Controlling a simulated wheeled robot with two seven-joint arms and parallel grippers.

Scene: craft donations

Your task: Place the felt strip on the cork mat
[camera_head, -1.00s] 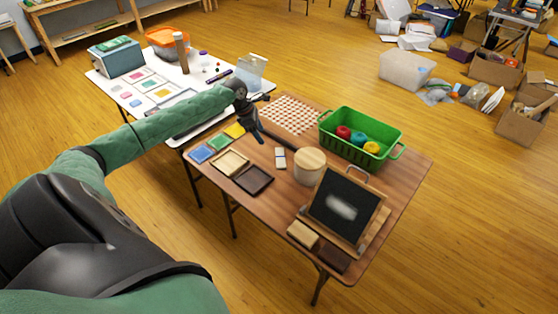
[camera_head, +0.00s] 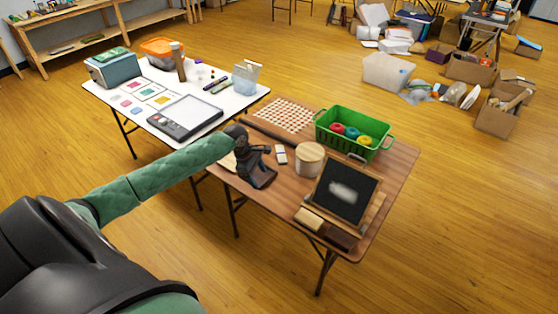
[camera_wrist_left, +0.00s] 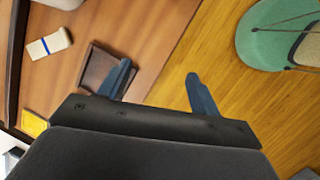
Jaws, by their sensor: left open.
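My left gripper (camera_head: 262,182) is open and empty over the near left edge of the brown table. Its two spread fingers also show in the left wrist view (camera_wrist_left: 160,80), with the table edge and floor beyond them. A dark square tray (camera_wrist_left: 100,72) lies beside one finger. A long dark brown strip (camera_head: 270,134) lies across the table behind the gripper; I cannot tell whether it is the felt strip. I cannot make out the cork mat for certain. My arm and gripper hide the table's left end, and only a yellow square (camera_wrist_left: 34,122) shows in the wrist view.
A white block with a blue band (camera_head: 281,155), a round wooden-lidded tub (camera_head: 310,158), a chalkboard (camera_head: 343,192) and a green basket (camera_head: 372,146) stand on the table. A checked cloth (camera_head: 284,115) lies at the back. A white table (camera_head: 150,85) stands beyond.

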